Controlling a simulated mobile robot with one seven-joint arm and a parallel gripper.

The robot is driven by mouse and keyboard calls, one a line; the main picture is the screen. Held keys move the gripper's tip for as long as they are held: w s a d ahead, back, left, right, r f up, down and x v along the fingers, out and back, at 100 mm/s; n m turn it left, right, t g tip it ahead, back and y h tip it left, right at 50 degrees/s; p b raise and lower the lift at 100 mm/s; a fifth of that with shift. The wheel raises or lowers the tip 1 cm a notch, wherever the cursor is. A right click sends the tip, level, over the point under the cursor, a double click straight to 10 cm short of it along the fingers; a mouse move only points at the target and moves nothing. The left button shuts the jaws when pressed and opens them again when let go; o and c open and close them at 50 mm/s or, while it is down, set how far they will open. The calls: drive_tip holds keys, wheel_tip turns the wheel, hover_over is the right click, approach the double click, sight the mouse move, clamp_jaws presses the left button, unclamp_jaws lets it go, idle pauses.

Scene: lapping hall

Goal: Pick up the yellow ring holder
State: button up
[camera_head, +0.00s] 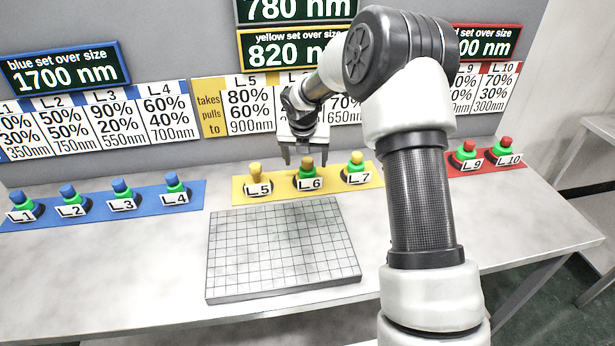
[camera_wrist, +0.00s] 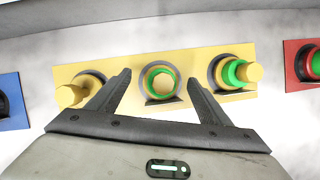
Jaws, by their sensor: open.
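Three yellow-topped holders stand in a row on a yellow mat (camera_head: 281,195). The left one, L.5 (camera_head: 255,168), shows no green; it is also at left in the wrist view (camera_wrist: 70,95). The middle one, L.6 (camera_head: 307,174), and the right one, L.7 (camera_head: 356,168), have green around them. My gripper (camera_head: 305,158) is open and empty, pointing down over L.6. In the wrist view, the fingertips of my gripper (camera_wrist: 159,78) lie left and right of the middle holder (camera_wrist: 160,84), with gaps on both sides. The fingers' height above it is hard to tell.
A gridded grey plate (camera_head: 283,250) lies in front of the yellow mat. A blue mat (camera_head: 150,199) with several blue-topped holders is at left. A red mat (camera_head: 485,166) with red-topped holders is at right. Signs hang on the wall behind. Bare table lies front left.

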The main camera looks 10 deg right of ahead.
sight(308, 167)
drive_tip(key=b+x, duration=0.1)
drive_tip(key=x, duration=0.4)
drive_tip(key=shift+s+d, duration=0.1)
drive_tip(key=shift+d, duration=0.1)
drive_tip(key=c, duration=1.3)
